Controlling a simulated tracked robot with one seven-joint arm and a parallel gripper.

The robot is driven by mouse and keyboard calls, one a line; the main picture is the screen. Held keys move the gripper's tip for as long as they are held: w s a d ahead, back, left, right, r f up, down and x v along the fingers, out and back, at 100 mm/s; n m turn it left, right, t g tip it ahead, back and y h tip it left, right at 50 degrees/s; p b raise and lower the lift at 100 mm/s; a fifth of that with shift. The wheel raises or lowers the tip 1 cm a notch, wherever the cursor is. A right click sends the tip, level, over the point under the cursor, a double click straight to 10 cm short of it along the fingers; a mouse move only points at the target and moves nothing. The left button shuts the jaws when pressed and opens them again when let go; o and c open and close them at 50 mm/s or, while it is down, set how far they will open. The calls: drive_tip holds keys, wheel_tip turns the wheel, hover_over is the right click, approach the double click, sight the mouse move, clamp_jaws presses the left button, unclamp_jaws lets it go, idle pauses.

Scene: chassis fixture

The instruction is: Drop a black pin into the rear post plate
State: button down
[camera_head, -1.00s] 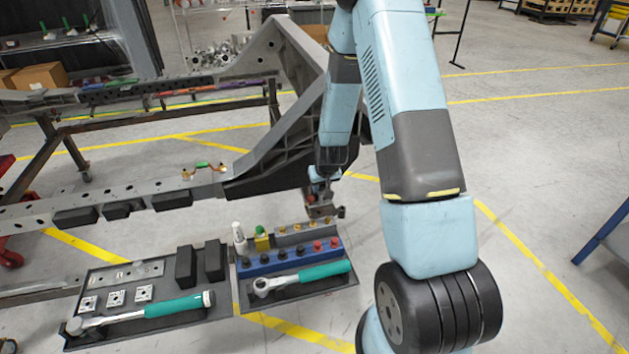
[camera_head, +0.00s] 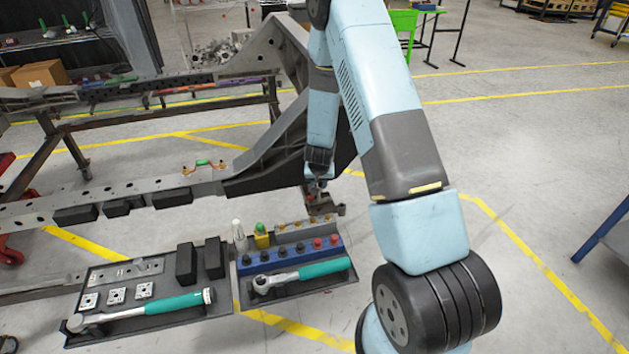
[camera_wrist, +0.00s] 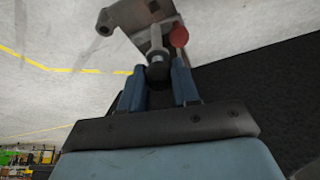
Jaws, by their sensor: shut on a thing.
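My gripper (camera_wrist: 158,88) is shut on a black pin (camera_wrist: 158,71), its blue fingers on either side of the dark head. The pin's pale shaft points toward the rear post plate (camera_wrist: 136,16), a grey metal bracket. I cannot tell whether the tip is inside a hole. A red-headed pin (camera_wrist: 179,37) stands at the plate just right of the held pin. In the head view my gripper (camera_head: 317,187) is just above the rear post plate (camera_head: 325,209), and the held pin is too small to make out. More black pins (camera_head: 281,252) stand in the blue rack (camera_head: 290,261).
A teal-handled ratchet (camera_head: 300,276) lies before the blue rack. The grey chassis frame (camera_head: 262,165) rises left of my gripper.

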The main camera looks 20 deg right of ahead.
sight(319, 195)
drive_tip(key=shift+f, duration=1.7)
drive_tip(key=shift+s+f, duration=0.1)
drive_tip(key=shift+f, duration=1.15)
